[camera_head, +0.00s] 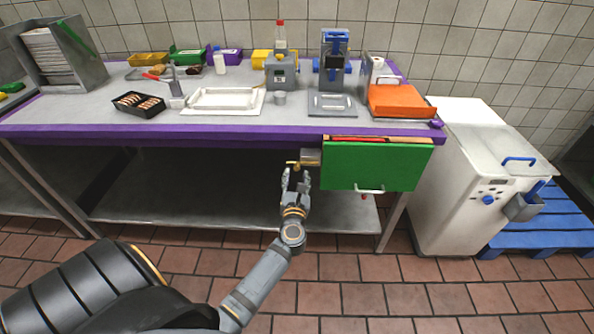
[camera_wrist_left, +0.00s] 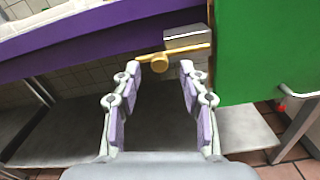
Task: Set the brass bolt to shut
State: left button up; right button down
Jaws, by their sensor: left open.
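The brass bolt (camera_head: 295,163) sits at the left side of the green drawer front (camera_head: 375,167), under the purple table edge. In the left wrist view the brass bolt (camera_wrist_left: 160,62) is a bar with a round knob, its right end at a grey block (camera_wrist_left: 186,38) beside the green panel (camera_wrist_left: 262,50). My left gripper (camera_head: 296,174) is open just below and in front of the bolt. In the left wrist view its two fingers (camera_wrist_left: 160,75) stand apart with the knob between and just beyond their tips. My right gripper is in neither view.
The worktop (camera_head: 200,127) with a purple edge runs above the bolt. A lower metal shelf (camera_head: 200,212) lies underneath. The drawer front has a pale handle (camera_head: 370,190). A white machine (camera_head: 465,190) stands at the right. The floor in front is clear.

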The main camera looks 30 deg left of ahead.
aim_at(297, 169)
pick_arm(q)
jog(key=x, duration=0.3)
jog(key=shift+a, duration=0.15)
grip_shut()
dwell(0.3)
